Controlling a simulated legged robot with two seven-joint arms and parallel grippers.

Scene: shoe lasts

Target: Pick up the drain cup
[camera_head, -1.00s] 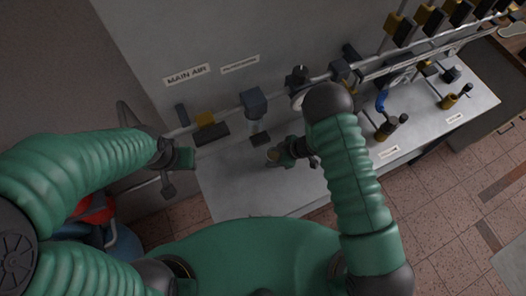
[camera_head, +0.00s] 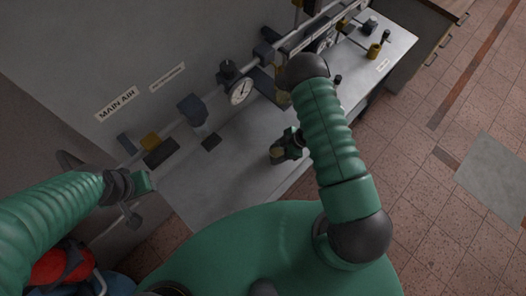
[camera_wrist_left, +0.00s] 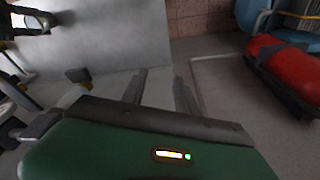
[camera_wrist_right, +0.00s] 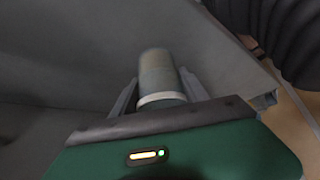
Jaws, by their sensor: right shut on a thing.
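The drain cup (camera_wrist_right: 158,75) is a grey-green cylinder with a pale ring near its lower end in the right wrist view. It stands between the two fingers of my right gripper (camera_wrist_right: 160,97), which is shut on it. In the head view the right gripper (camera_head: 278,155) is over the metal bench, and the cup is small and partly hidden by it. My left gripper (camera_head: 132,207) is left of the bench's near left end. Its fingers are apart with nothing between them in the left wrist view (camera_wrist_left: 162,90).
The metal bench (camera_head: 190,190) has a grey back panel with a "MAIN AIR" label (camera_head: 117,104). An air line with a dark filter unit (camera_head: 193,110), a round gauge (camera_head: 240,91) and several valves runs along it. A red cylinder (camera_wrist_left: 282,70) lies on the left side. Tiled floor is open at right.

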